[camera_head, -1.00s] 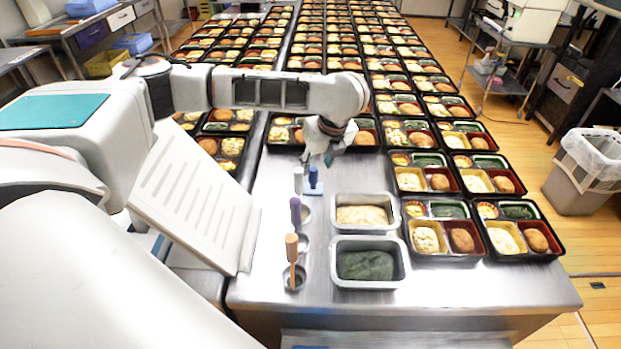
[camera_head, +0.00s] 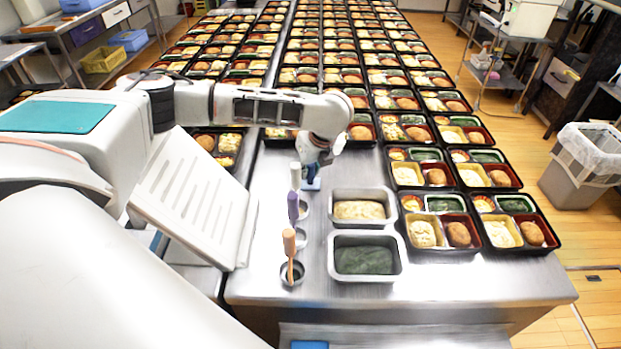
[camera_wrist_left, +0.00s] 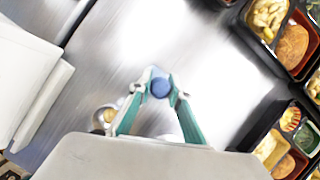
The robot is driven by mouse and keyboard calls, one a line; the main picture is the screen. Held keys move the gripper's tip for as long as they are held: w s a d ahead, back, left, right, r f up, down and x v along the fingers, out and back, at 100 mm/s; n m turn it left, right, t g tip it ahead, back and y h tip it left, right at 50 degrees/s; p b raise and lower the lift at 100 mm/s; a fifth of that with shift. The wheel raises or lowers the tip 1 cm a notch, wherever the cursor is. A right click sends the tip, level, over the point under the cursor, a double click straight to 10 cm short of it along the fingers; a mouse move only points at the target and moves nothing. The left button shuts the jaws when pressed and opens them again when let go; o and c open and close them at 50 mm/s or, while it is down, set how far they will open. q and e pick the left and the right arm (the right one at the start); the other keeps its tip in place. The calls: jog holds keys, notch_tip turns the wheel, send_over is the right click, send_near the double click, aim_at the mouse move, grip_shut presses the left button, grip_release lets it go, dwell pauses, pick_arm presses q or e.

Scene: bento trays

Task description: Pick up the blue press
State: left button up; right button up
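The blue press (camera_head: 311,185) stands on the steel table, and only its base shows in the head view; its handle is hidden behind my left gripper (camera_head: 314,163). In the left wrist view the round blue top of the press (camera_wrist_left: 160,88) lies between the fingertips of my left gripper (camera_wrist_left: 158,91). The green-sided fingers are apart, one on each side of the handle, pointing down. A narrow gap seems to remain, but contact is hard to tell. My right gripper is not in view.
A white-handled tool (camera_head: 295,176), a purple-handled tool (camera_head: 293,207) and an orange-handled tool (camera_head: 289,243) stand close by in a line. Two metal pans (camera_head: 334,213) (camera_head: 333,262) sit to the right. Rows of bento trays (camera_head: 404,205) fill the right and back.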

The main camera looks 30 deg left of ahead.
pick_arm(q)
grip_shut()
